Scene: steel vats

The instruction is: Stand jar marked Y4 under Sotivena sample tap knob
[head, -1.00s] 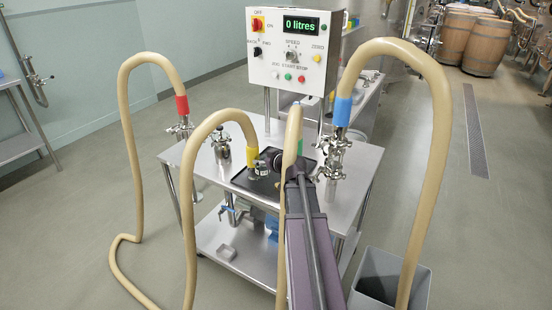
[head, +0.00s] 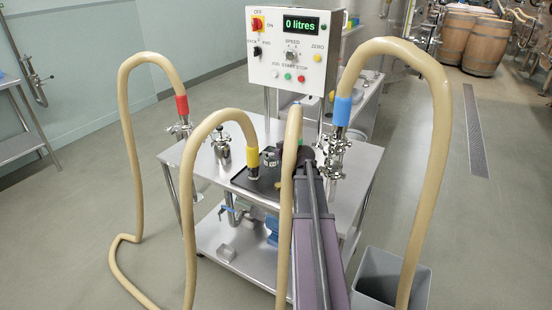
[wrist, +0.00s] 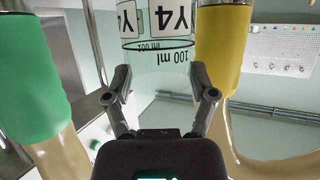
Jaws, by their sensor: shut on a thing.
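In the wrist view, the clear jar marked Y4 (wrist: 158,58) carries white Y4 labels and a 100 ml line, all upside down in the picture. My gripper (wrist: 160,82) is shut on it, one finger at each side. In the head view, my gripper end is over the back of the black mat on the steel trolley, partly behind a beige hose. I cannot make out the jar clearly there. No tap knob labelled Sotivena is legible in either view.
In the wrist view, a green cuff (wrist: 30,80) and a yellow cuff (wrist: 222,50) flank the jar closely. The trolley (head: 340,205) also carries red-cuffed (head: 181,105) and blue-cuffed (head: 342,110) hoses and a control box (head: 290,50) reading 0 litres. A grey bin (head: 385,280) stands at right.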

